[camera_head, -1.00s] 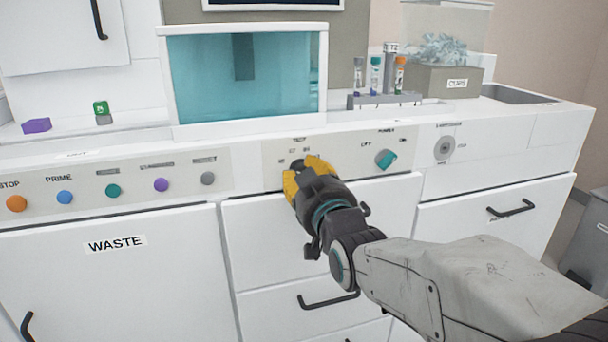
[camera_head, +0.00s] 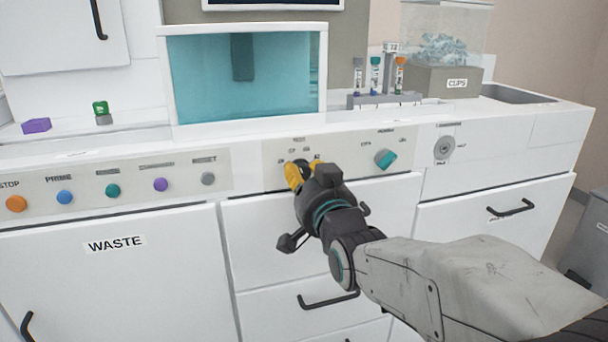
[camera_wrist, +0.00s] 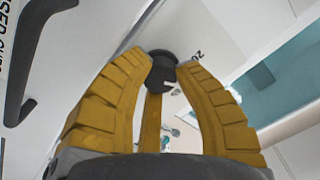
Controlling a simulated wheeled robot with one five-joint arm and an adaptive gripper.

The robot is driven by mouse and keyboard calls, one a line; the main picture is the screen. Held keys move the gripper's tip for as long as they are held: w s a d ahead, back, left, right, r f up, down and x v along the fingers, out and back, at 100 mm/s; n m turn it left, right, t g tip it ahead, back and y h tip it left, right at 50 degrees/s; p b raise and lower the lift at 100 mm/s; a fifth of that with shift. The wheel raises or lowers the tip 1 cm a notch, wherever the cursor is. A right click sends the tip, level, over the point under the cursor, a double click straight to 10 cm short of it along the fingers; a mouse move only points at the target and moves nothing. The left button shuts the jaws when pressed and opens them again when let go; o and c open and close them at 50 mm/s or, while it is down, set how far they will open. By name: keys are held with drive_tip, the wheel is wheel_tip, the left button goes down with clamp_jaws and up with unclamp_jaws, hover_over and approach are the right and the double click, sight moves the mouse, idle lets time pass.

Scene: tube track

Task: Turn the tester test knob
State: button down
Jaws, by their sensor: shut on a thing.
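The test knob (camera_wrist: 163,70) is a dark round knob with a white mark on the front panel. It shows in the wrist view between the tips of my yellow fingers. In the head view its dark top (camera_head: 300,165) shows just past my fingers. My gripper (camera_head: 304,172) is shut on the knob, with fingers on both sides of it. The panel label above the knob is small and hard to read.
A teal knob (camera_head: 386,159) is to the right on the same panel. Coloured buttons, such as the purple one (camera_head: 161,185), line the panel at left. A tube rack (camera_head: 384,100) stands on the counter behind. Drawer handles (camera_head: 328,300) stick out below.

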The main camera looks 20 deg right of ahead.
drive_tip(key=shift+m, duration=0.7)
drive_tip(key=shift+r, duration=0.1)
drive_tip(key=c, duration=0.9)
unclamp_jaws()
drive_tip(key=shift+s, duration=3.75)
